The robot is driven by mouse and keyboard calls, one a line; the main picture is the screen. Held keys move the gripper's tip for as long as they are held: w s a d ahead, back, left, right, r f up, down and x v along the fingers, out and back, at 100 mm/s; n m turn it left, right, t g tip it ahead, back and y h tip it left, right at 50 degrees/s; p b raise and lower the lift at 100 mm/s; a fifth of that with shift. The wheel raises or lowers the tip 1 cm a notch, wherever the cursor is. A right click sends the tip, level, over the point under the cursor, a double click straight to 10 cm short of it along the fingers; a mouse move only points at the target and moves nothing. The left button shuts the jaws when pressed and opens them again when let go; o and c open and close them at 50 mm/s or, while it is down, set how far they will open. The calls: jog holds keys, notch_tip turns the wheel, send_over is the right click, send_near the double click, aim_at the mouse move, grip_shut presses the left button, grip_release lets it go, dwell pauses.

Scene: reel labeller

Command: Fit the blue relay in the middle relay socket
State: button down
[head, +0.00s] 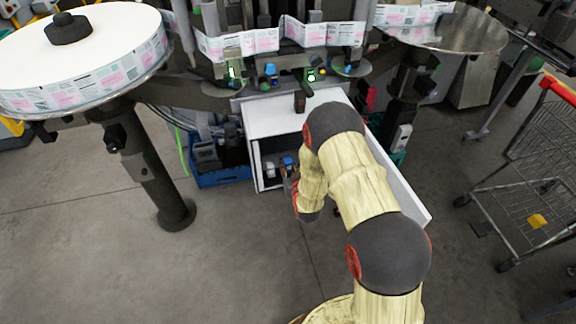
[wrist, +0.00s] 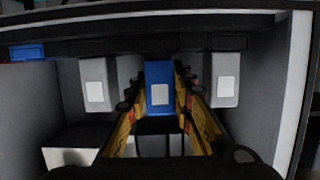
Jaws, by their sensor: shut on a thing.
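The blue relay (wrist: 159,80) with a pale label is between the fingers of my gripper (wrist: 160,105) in the wrist view. My gripper is shut on it. The relay is upright between two grey relays, a left one (wrist: 98,85) and a right one (wrist: 224,80). Its far end is at the dark rail (wrist: 190,45) along the back. The middle socket is hidden behind the relay, and I cannot tell whether the relay is seated. In the head view the blue relay (head: 288,161) shows small inside the cabinet, with my gripper (head: 290,177) at its opening.
The white cabinet (head: 253,132) encloses the relays, with side walls close to my gripper. A small blue part (wrist: 27,52) sits at the upper left. A pale box (wrist: 75,140) stands at lower left. A shopping cart (head: 535,180) is far right. Floor in front is clear.

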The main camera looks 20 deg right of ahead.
jog(key=c, duration=1.5)
grip_release()
jog(key=v, duration=1.2)
